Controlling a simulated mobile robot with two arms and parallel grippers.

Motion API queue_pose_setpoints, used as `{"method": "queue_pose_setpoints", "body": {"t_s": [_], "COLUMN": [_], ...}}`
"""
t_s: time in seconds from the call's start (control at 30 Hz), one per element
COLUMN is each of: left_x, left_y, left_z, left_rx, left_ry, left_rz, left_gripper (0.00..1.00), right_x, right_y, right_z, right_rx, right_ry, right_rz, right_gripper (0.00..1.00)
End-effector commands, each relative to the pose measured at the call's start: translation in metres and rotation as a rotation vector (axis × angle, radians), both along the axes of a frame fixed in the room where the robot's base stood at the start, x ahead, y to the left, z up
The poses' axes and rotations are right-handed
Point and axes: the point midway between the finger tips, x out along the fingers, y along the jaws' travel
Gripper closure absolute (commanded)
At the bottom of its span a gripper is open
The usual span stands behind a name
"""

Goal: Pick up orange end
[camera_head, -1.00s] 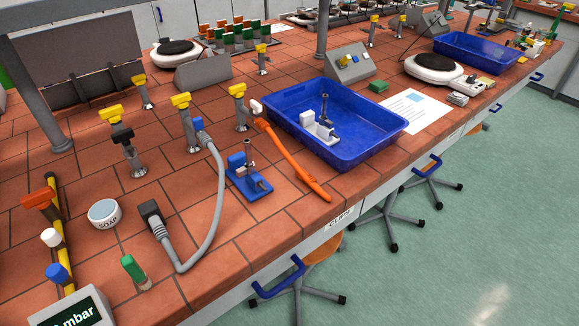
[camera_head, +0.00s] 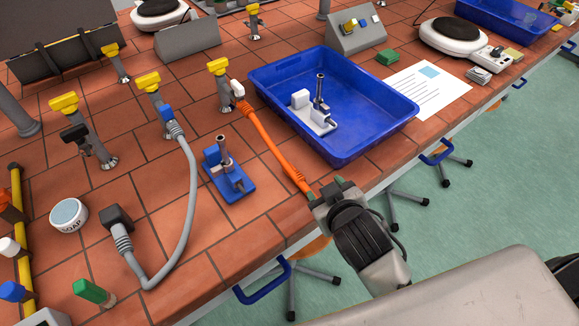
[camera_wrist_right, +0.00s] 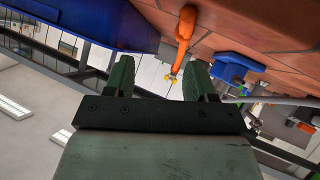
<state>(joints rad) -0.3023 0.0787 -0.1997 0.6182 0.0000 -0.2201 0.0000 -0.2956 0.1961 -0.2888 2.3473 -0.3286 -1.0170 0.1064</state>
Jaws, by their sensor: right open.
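The orange hose (camera_head: 270,147) runs from a yellow-topped tap (camera_head: 219,85) across the tiled bench towards the front edge. Its free orange end (camera_head: 301,184) lies by the bench edge, close to the fingertips of my right gripper (camera_head: 324,190). In the right wrist view the green fingers of this gripper (camera_wrist_right: 160,66) are apart, with nothing clamped between them. The orange hose (camera_wrist_right: 185,28) points towards the gap, nearer the right-hand finger. I cannot tell whether a finger touches the hose. My left gripper is not in view.
A blue tray (camera_head: 365,151) with a white-based burner (camera_head: 317,108) stands right of the hose. A blue-based burner (camera_head: 228,176) and a grey hose (camera_head: 190,205) are to its left. The bench's front edge lies beneath my right gripper.

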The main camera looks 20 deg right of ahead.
Motion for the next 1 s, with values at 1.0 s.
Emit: {"method": "queue_pose_setpoints", "body": {"t_s": [1.0], "left_x": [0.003], "left_y": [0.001], "left_z": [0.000], "left_rx": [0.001], "left_ry": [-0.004], "left_rz": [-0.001], "left_gripper": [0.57], "right_x": [0.055], "right_y": [0.170], "right_z": [0.059], "right_rx": [-1.319], "right_ry": [-1.000], "right_rz": [2.383], "right_gripper": [0.45]}}
